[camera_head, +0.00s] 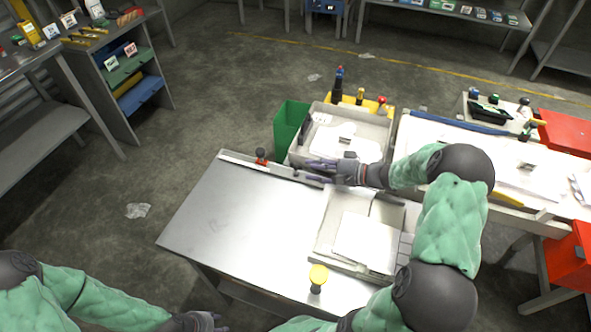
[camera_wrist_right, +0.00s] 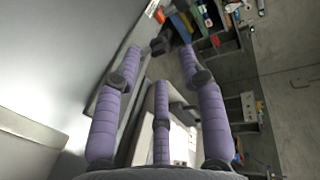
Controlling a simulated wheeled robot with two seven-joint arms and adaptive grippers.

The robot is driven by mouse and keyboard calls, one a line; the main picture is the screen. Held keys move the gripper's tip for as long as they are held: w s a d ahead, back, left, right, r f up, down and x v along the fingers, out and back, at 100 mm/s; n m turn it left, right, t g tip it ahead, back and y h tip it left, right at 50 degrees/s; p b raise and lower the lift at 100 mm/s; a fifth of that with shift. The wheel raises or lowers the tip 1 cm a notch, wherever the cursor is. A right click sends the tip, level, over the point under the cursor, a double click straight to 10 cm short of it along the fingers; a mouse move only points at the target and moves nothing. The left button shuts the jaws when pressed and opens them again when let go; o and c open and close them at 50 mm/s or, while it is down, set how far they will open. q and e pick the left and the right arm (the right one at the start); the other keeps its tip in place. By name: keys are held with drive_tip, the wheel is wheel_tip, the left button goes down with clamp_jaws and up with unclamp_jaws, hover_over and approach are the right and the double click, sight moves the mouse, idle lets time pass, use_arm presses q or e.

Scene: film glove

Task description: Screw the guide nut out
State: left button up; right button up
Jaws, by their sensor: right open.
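My right gripper (camera_head: 309,170) reaches left over the back edge of the metal table (camera_head: 235,215). Its purple fingers are spread open in the wrist view (camera_wrist_right: 160,58). A small dark knob-like part (camera_wrist_right: 160,45) shows between and just beyond the fingertips. I cannot tell if it is the guide nut, or if the fingers touch it. A small red-and-black part (camera_head: 261,157) stands on the rail at the table's back edge. My left gripper (camera_head: 197,322) is at the bottom edge of the head view, low and partly cut off; its fingers are unclear.
A grey tray (camera_head: 381,128) and a green bin (camera_head: 289,126) are behind. The table's left half is clear.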

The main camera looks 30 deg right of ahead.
sight(296, 165)
drive_tip(key=b+x, duration=0.2)
drive_tip(key=x, duration=0.5)
drive_tip(key=shift+d, duration=0.1)
drive_tip(key=shift+c, duration=0.3)
